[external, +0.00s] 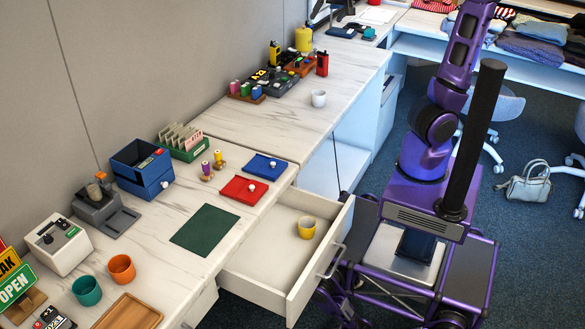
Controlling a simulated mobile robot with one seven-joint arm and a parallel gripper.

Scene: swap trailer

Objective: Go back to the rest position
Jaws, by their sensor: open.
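My purple arm rises from the base at the right and leaves the external view at the top edge. My gripper is out of the picture, so its fingers and anything near them are hidden. The drawer (262,275) below the counter is pulled open toward my base. A yellow cup (307,227) stands upright inside it.
The counter (200,228) holds a green mat (205,229), a red tray (244,190), a blue tray (265,167), a blue box (142,168) and two cups, teal (87,290) and orange (122,269). A white cup (318,98) stands farther back. Chairs and a handbag (524,183) are at the right.

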